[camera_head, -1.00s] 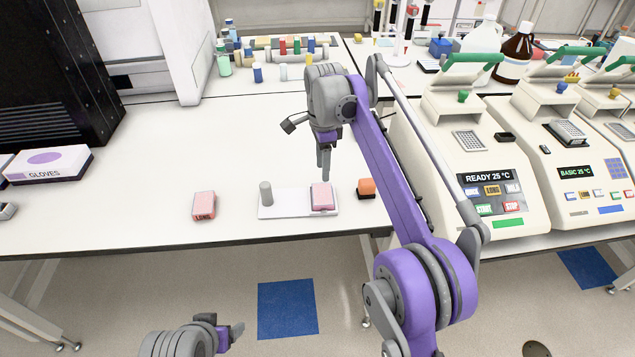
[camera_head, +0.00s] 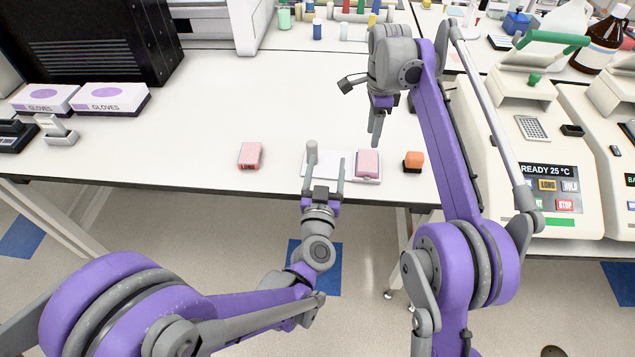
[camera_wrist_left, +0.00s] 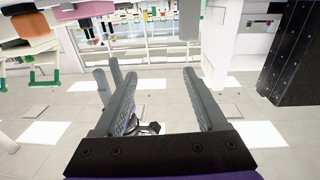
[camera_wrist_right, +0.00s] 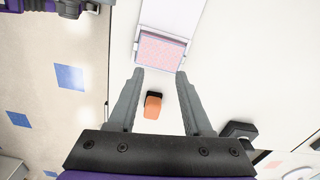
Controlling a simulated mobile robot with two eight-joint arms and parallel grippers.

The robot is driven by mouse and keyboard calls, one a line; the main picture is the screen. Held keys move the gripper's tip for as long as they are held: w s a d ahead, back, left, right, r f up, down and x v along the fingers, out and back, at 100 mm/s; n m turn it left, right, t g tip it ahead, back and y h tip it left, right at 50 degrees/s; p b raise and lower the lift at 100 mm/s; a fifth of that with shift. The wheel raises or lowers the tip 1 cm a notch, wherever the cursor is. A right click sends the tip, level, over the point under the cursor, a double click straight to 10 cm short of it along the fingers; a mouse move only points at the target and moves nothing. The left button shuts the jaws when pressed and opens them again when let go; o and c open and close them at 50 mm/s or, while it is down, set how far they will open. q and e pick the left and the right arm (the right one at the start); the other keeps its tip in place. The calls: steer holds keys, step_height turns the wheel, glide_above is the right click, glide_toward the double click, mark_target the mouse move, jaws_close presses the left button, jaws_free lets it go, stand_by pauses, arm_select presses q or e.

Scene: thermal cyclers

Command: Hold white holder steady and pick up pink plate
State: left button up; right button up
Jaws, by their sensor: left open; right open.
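My left gripper (camera_head: 324,174) is open at the holder's front edge, left of the plate; contact cannot be told. My right gripper (camera_head: 376,138) is open and empty, pointing down above the table behind the plate.
An orange block on a black base (camera_head: 413,161) stands just right of the holder. A red-pink box (camera_head: 250,155) lies to its left. Glove boxes (camera_head: 110,98) are far left, and a thermal cycler (camera_head: 540,150) stands right.

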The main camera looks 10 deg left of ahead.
mark_target(312, 152)
arm_select(q)
steer(key=f+n+y, duration=0.1)
steer(key=f, duration=0.1)
steer(key=a+f+n+y, duration=0.1)
steer(key=f+y, duration=0.1)
steer(key=a+f+g+y, duration=0.1)
steer(key=shift+s+f+n+y, duration=0.2)
steer(key=shift+f+n+y, duration=0.1)
steer(key=shift+f+n, duration=0.1)
steer(key=x, duration=1)
steer(key=shift+w+a, duration=0.15)
steer(key=shift+w, duration=0.1)
jaws_close()
